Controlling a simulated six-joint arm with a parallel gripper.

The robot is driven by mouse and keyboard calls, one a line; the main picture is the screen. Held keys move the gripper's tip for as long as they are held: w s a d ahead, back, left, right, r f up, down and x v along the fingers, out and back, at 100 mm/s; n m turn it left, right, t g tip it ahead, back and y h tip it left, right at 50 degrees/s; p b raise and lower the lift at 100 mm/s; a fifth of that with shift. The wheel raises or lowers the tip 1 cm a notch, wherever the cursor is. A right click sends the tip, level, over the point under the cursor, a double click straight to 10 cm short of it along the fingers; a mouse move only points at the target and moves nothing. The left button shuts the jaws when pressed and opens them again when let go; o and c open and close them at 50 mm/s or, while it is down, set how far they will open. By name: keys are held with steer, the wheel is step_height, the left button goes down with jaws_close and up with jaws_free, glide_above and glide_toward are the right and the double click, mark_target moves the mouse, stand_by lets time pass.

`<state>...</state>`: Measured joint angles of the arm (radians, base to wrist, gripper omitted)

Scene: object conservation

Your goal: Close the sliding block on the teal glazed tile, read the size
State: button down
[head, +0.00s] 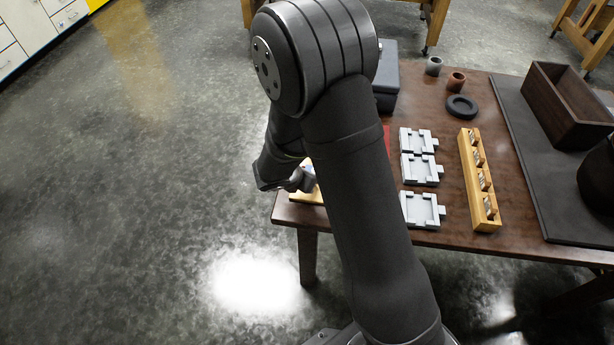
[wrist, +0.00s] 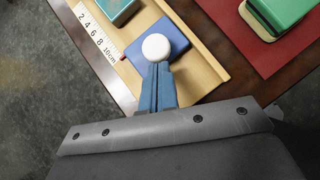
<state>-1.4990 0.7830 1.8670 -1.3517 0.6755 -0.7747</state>
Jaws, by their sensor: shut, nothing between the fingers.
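The wooden measuring board (wrist: 205,82) has a white scale strip (wrist: 92,32) marked 2 to 10 cm. The teal glazed tile (wrist: 118,9) lies on it at the top edge of the wrist view, partly cut off. The blue sliding block (wrist: 178,37) with a round white knob (wrist: 156,47) sits on the board, a strip of bare wood between it and the tile. A small red pointer (wrist: 123,58) shows at the block's scale side. My gripper (wrist: 158,68) is shut and empty, its blue fingertips at the knob's near side; contact is unclear. In the head view my arm hides most of the board.
A red mat (wrist: 232,28) beside the board bears a green block (wrist: 280,8) on a wooden piece. The head view shows several grey trays (head: 420,172), a slotted wooden rack (head: 466,165), a black ring (head: 461,106), two small cups and a dark wooden box (head: 560,105). The table's edge is close to the board.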

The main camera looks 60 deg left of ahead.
steer(key=w+a, duration=0.5)
steer(key=shift+w+a, duration=0.15)
steer(key=shift+a, duration=0.05)
steer(key=s, duration=0.1)
steer(key=s+d, duration=0.1)
steer(key=s, duration=0.2)
steer(key=shift+s+d+r, duration=0.1)
steer(key=shift+d+r, duration=0.05)
steer(key=shift+r, duration=0.15)
steer(key=v, duration=1)
steer(key=x, duration=0.9)
steer(key=shift+w+d+f, duration=0.1)
steer(key=shift+w, duration=0.1)
steer(key=w, duration=0.2)
steer(key=w+a+f, duration=0.1)
steer(key=shift+w, duration=0.1)
steer(key=shift+w+a, duration=0.25)
steer(key=shift+w, duration=0.3)
